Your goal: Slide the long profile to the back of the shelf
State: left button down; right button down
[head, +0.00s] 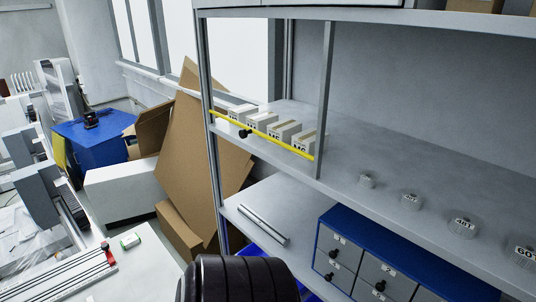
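A long, thin silver-grey profile (264,225) lies on the lower shelf (292,202). It lies at a slant near the shelf's front edge, left of a blue drawer cabinet. No gripper shows in the head view. A dark rounded ribbed shape at the bottom edge hides part of the area in front of the shelf; I cannot tell whether it is part of my arm.
The blue drawer cabinet (325,238) with grey drawers fills the right of the lower shelf. The lower shelf behind the profile looks clear. Cardboard (190,150) leans left.

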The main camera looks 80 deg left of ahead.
aim_at(283, 240)
jog(key=j+u, duration=0.1)
jog(key=u, duration=2.4)
